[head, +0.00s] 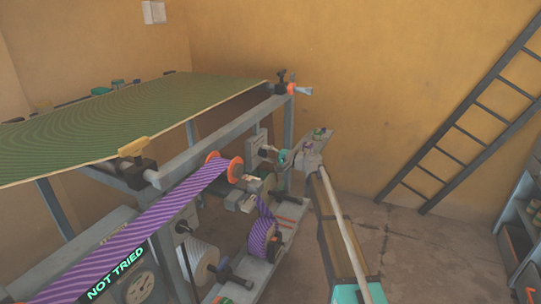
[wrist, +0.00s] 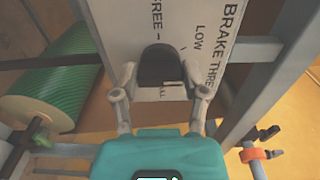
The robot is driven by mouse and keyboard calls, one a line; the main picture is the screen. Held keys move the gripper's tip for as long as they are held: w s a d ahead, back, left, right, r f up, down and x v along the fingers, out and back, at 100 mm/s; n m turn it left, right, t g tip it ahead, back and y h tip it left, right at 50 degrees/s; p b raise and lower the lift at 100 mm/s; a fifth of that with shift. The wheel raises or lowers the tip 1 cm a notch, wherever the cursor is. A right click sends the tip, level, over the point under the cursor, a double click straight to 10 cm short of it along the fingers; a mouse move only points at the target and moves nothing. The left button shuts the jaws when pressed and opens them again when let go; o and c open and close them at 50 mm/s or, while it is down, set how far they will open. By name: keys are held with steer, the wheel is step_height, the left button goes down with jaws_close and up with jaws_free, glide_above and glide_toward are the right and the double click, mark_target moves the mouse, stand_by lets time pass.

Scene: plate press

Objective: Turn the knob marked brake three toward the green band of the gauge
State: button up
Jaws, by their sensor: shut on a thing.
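The black knob (wrist: 157,66) sits on a pale plate (wrist: 200,20) in the wrist view. The plate carries the printed words BRAKE THREE, FREE and LOW, and part of another word near the lower edge. My gripper (wrist: 161,84) has one finger on each side of the knob and is shut on it. In the head view my gripper (head: 284,158) is at the right side of the machine frame, and the knob cannot be made out there. A round dial (head: 140,288) shows at the lower left of the head view; no green band can be made out on it.
A purple striped web (head: 165,210) marked NOT TRIED runs over an orange-ended roller. A large green sheet (head: 150,105) lies on top of the frame. A green roll (wrist: 60,85) is left of the plate. A ladder (head: 460,130) leans on the right wall; floor between is clear.

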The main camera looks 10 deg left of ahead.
steer(key=n, duration=0.6)
steer(key=shift+a, duration=0.2)
stand_by(0.4)
steer(key=o, duration=1.2)
steer(key=shift+c, duration=0.2)
steer(key=shift+d, duration=0.1)
steer(key=shift+d, duration=0.1)
steer(key=shift+d, duration=0.2)
steer(key=v, duration=1.1)
steer(key=shift+s+d, duration=0.15)
steer(key=shift+d, duration=0.05)
